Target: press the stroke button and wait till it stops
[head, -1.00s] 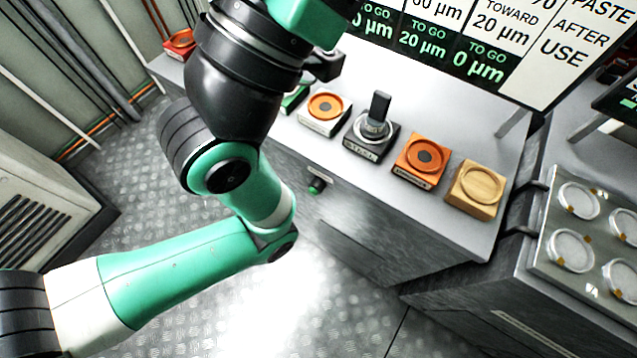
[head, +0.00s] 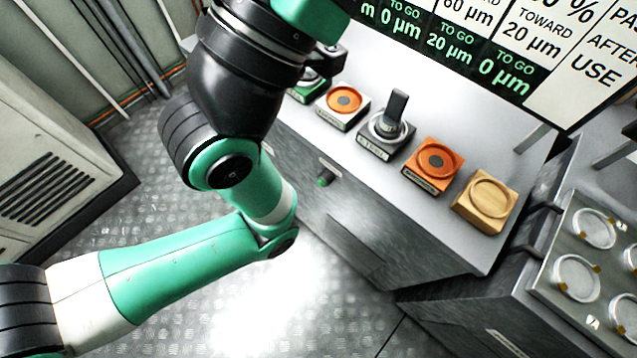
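A small round green button (head: 325,178) sits on the front face of the grey bench, below its top edge. No label on it can be read, so I cannot tell whether it is the stroke button. My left arm comes in from the left and bends up across the picture, left of the button. Its gripper fingers do not show; a dark part by the bench's back left may belong to its end. My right arm and gripper are out of view.
A display (head: 500,50) stands behind. A tray of round dishes (head: 560,313) is at right.

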